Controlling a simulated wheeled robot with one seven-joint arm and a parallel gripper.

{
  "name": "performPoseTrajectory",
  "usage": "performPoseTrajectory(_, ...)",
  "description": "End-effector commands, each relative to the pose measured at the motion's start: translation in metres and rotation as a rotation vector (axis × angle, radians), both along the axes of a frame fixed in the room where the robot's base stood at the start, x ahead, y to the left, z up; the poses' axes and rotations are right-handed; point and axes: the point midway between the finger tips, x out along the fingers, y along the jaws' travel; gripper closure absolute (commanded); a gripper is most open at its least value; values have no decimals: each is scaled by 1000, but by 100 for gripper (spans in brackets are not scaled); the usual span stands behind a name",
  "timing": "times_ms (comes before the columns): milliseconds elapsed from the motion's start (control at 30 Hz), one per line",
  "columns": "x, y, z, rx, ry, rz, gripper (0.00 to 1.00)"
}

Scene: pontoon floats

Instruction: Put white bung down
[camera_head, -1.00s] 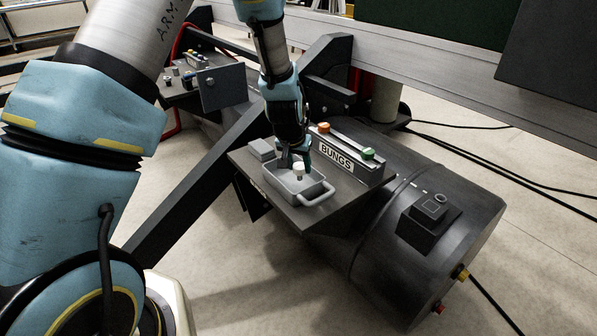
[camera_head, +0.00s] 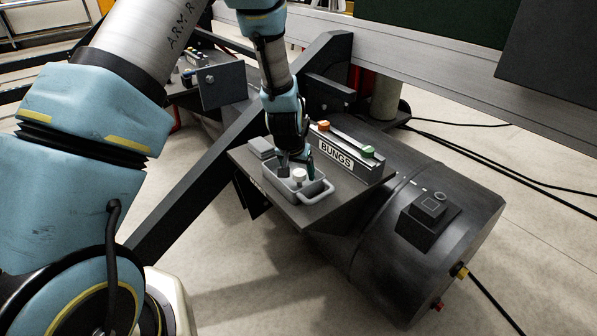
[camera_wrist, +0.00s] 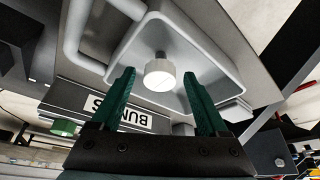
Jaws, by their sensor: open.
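The white bung (camera_head: 299,175) is in the grey handled tray (camera_head: 309,198), between and just beyond my fingertips. In the wrist view the white bung (camera_wrist: 160,74) shows a round pale head and a short stem, over the tray floor. The grey tray (camera_wrist: 205,35) surrounds it. My gripper (camera_head: 296,162) is open above the tray. In the wrist view its two green fingers (camera_wrist: 160,82) stand wide apart, with a gap on each side of the bung. Whether the bung rests fully on the tray floor is hard to tell.
A rack labelled BUNGS (camera_head: 337,156) stands behind the tray, with an orange bung (camera_head: 323,126) and a green bung (camera_head: 367,152) on it. A small grey block (camera_head: 261,147) sits left of the tray. A dark cylindrical float (camera_head: 440,260) lies at right.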

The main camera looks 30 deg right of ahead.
Motion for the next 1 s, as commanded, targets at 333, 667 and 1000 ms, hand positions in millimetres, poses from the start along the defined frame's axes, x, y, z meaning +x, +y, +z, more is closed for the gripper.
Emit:
performPoseTrajectory(333, -3, 3, 15, -2, -2, -1, 22)
performPoseTrajectory(667, -20, 19, 73, -3, -3, -1, 22)
performPoseTrajectory(1000, -31, 31, 111, -1, -1, 0, 22)
